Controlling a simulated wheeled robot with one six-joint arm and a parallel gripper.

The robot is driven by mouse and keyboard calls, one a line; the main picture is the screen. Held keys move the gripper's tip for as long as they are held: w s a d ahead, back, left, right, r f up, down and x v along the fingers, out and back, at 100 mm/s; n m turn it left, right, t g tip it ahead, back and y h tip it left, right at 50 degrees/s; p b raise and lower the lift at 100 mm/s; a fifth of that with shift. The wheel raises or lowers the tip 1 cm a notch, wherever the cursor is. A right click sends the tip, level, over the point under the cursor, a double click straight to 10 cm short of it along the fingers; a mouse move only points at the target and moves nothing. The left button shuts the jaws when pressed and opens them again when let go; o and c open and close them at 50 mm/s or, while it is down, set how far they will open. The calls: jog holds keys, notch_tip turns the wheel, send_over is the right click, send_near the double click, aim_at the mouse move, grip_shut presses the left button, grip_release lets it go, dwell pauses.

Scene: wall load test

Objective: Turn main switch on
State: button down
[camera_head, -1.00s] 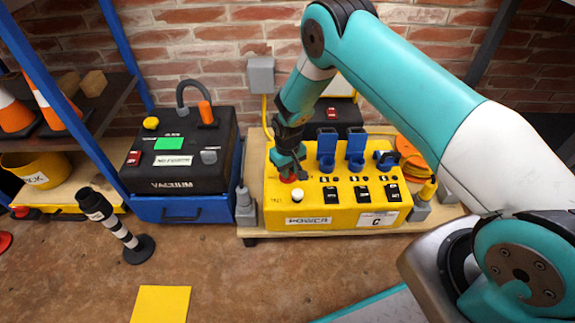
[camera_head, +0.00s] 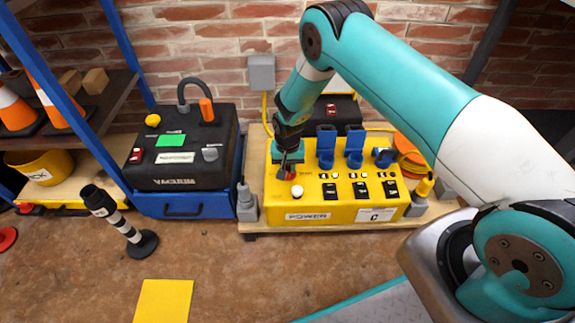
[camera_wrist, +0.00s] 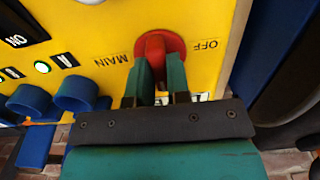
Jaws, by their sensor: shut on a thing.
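The yellow power box (camera_head: 340,213) stands on a low wooden board by the brick wall. Its red main switch (camera_head: 288,174) is at the left of the box top. In the wrist view, the red switch (camera_wrist: 154,45) has a raised handle in a round base, between the words MAIN and OFF, which appear upside down. My gripper (camera_head: 288,163) reaches down onto it. In the wrist view, my gripper's two teal fingers (camera_wrist: 158,68) are shut on the handle, one on each side. The fingers hide part of the switch and a label behind it.
A white button (camera_head: 297,191) is just in front of the switch. Blue sockets (camera_head: 326,149) and black rockers stand to the right. The black vacuum unit (camera_head: 183,150) is left. A striped post (camera_head: 122,220) stands on the floor.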

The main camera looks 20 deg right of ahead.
aim_at(288, 167)
dwell(0.3)
jog(key=c, duration=1.1)
grip_release()
notch_tip(288, 167, up, 17)
jog(key=p, duration=0.5)
jog(key=shift+r, duration=0.2)
